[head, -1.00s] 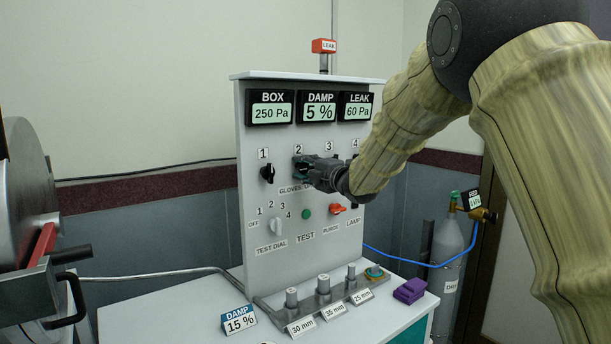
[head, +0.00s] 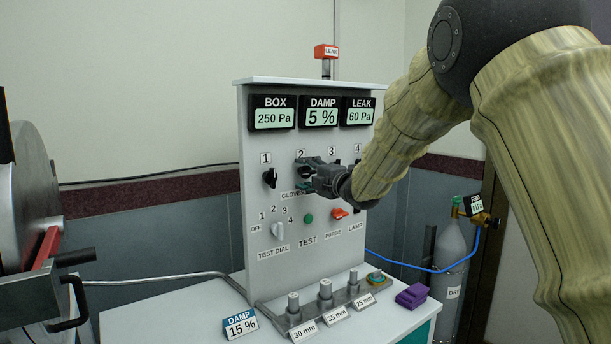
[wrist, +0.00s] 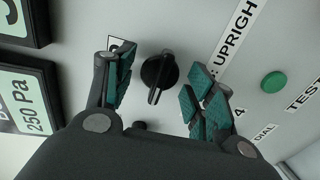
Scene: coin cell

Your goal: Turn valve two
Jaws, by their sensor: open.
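Valve two is the black knob (head: 304,172) under the label 2 (head: 300,154) on the upright grey panel. In the wrist view, the knob (wrist: 158,72) sits between the two fingers, with clear space on both sides. Its grip bar points down and slightly left in that picture. My gripper (head: 305,175) is at the panel in front of valve two. It is open, with one finger above and one below the knob in the head view. The fingers (wrist: 162,88) do not appear to touch the knob. The left finger partly covers a label in the wrist view.
Valve one (head: 270,178) is left of my gripper. My wrist hides valve three. Steel posts (head: 325,289) stand on the bench. Displays (head: 319,111) hang above.

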